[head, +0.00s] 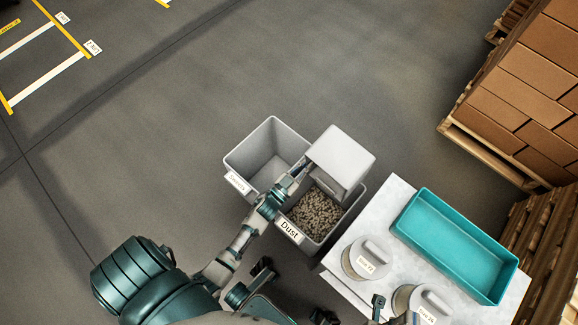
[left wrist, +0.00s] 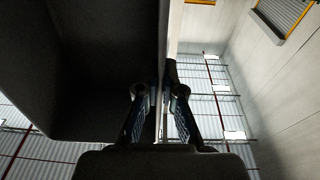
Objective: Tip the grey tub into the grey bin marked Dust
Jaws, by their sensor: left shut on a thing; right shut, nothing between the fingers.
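The grey tub (head: 343,152) is turned over above the grey Dust bin (head: 346,207), its smooth outside facing up. The Dust bin stands on the floor with brown pellets inside; the tub hides its back part. My left gripper (head: 298,172) is shut on the tub's left edge. In the left wrist view, the left fingers (left wrist: 160,100) pinch the tub wall (left wrist: 95,75), which looks dark. The tub's inside is hidden in the head view. My right gripper (head: 378,301) is shut and empty at the bottom, between two round lidded items.
A second grey bin (head: 240,165), its label too small to read, stands left of the Dust bin. Stacked cartons (head: 520,90) stand farther right. The floor behind is clear.

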